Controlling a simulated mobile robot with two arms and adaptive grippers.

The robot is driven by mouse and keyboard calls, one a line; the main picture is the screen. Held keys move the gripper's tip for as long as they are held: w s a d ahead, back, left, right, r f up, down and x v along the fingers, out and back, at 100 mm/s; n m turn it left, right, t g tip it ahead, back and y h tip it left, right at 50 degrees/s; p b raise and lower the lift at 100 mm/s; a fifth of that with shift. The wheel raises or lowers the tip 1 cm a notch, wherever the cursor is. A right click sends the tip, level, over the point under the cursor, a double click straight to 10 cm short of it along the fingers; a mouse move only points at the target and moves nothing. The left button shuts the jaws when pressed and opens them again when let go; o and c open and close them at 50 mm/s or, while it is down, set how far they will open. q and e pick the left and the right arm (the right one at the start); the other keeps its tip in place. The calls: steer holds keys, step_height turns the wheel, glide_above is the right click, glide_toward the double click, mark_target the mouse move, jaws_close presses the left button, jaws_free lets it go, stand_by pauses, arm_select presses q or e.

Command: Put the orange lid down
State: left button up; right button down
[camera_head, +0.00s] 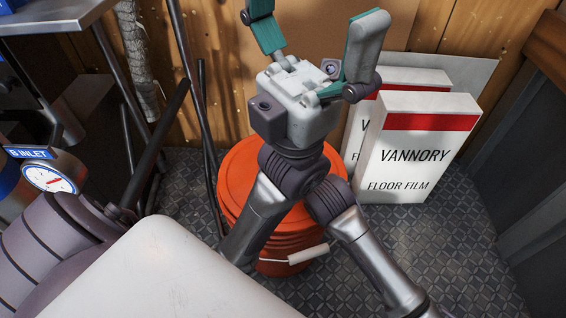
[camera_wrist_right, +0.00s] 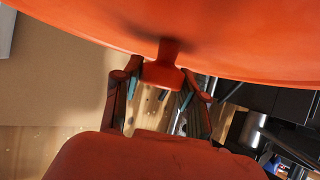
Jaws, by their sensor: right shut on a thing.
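In the right wrist view the orange lid (camera_wrist_right: 235,38) fills the top of the picture, with a short knob (camera_wrist_right: 167,58) on it. My right gripper (camera_wrist_right: 161,78) is shut on this knob, one finger on each side. In the head view a grey gripper with teal fingers (camera_head: 318,42), which I take as my left, is spread wide and empty. It is above an orange bucket (camera_head: 232,196) and hides part of its round top. My right gripper cannot be made out in the head view. I cannot tell there whether the lid touches the bucket.
Two white floor film boxes (camera_head: 420,155) stand to the right of the bucket. A pressure gauge (camera_head: 48,178) and machine are at the left, with dark rods leaning near the bucket. The patterned metal floor (camera_head: 455,250) is clear at the lower right.

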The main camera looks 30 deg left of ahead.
steer(key=shift+f, duration=0.1)
stand_by(0.4)
steer(key=c, duration=0.6)
jaws_free()
steer(key=shift+o, duration=0.2)
steer(key=shift+f, duration=0.1)
